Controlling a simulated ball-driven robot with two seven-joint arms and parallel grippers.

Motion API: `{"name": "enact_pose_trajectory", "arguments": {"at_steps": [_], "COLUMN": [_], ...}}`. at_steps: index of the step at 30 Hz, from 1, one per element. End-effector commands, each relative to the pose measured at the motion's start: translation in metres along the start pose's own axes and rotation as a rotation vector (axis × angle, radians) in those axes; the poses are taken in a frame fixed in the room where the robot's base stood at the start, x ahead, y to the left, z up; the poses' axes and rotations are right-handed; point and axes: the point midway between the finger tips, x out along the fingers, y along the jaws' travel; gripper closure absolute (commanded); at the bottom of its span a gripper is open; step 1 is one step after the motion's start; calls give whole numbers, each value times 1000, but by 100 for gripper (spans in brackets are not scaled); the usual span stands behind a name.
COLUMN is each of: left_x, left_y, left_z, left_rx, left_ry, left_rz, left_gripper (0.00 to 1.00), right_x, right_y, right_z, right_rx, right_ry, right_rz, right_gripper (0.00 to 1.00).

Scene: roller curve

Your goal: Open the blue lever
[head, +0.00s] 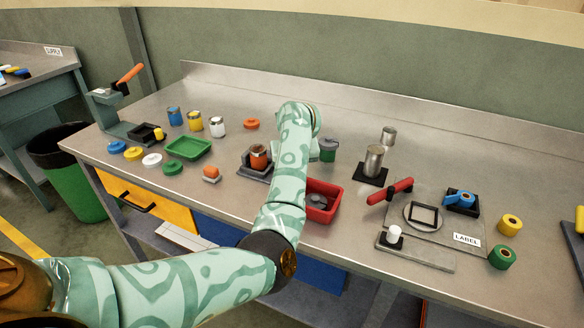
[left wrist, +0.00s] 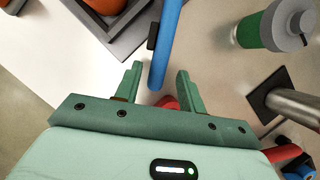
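The blue lever (left wrist: 168,40) shows in the left wrist view as a straight rod coming down from the top edge, with its near end between my left fingers. In the head view my arm hides it. My left gripper (left wrist: 159,72) is open, one finger on each side of the lever's end, with visible gaps and no clear contact. In the head view my left arm reaches over the bench, and its fingers are hidden behind the wrist. A dark fixture holding an orange jar (head: 258,157) stands just left of my arm. My right gripper is not in view.
A red bin (head: 322,204) is right beside my forearm. A green canister (head: 328,147) stands close to my wrist; it also shows in the left wrist view (left wrist: 265,28). A metal cylinder (head: 374,160) is further right. A green tray (head: 188,148) lies to the left.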

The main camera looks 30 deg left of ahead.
Motion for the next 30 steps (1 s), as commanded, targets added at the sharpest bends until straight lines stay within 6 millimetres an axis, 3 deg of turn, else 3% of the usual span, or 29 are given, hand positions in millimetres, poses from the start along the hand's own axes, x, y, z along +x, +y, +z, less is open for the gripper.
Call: {"name": "enact_pose_trajectory", "arguments": {"at_steps": [4, 7, 15, 21, 30], "left_x": [-7, -24, -99, -142, -163], "left_y": [0, 0, -2, -2, -1], "left_z": [1, 2, 2, 1, 0], "left_rx": [0, -1, -2, -1, 1], "left_ry": [-2, -4, -4, -1, 0], "left_rz": [0, -2, -6, -4, -1], "left_gripper": [60, 60, 60, 60, 60], "right_x": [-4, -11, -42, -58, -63], "right_y": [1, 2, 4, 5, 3], "right_z": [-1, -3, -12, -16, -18], "right_rx": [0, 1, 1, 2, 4], "right_ry": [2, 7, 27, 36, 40], "right_rz": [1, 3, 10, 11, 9], "right_gripper": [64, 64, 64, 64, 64]}}
